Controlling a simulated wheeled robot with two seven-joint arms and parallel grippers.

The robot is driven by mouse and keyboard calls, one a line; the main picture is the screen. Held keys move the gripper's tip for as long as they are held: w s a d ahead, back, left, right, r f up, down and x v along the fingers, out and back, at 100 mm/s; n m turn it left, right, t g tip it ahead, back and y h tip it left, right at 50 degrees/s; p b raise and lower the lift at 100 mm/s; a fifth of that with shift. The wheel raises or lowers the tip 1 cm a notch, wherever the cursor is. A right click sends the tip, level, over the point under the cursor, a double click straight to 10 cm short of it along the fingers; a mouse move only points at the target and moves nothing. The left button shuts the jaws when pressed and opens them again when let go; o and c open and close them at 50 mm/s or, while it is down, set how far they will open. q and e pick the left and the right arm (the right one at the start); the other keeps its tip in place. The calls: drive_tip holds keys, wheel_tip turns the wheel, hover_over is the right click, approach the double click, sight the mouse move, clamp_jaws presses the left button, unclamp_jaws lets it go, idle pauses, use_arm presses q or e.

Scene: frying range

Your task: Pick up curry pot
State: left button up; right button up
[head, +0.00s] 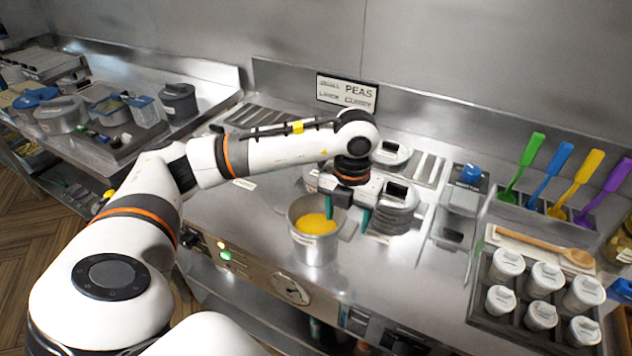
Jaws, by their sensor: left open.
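A metal pot with yellow contents (316,249), which looks like the curry pot, stands upright near the counter's front edge. My left gripper (348,214) is open, pointing down at the pot's right side. One teal fingertip shows over the pot's opening near the right rim, and the other is to the right, outside the pot. I cannot tell whether either finger touches it. My gripper hides part of the pot's right rim. My right gripper is not in view.
Lidded metal pots (393,212) stand just behind and right of my gripper. A rack of white-lidded jars (541,314), a wooden spoon (530,243) and coloured spatulas (567,162) are at the right. The counter left of the pot (235,222) is clear.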

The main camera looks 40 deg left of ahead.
use_arm(q)
drive_tip(key=shift+f, duration=1.1)
drive_tip(key=c, duration=1.2)
drive_tip(key=shift+r, duration=0.1)
drive_tip(key=shift+c, duration=0.3)
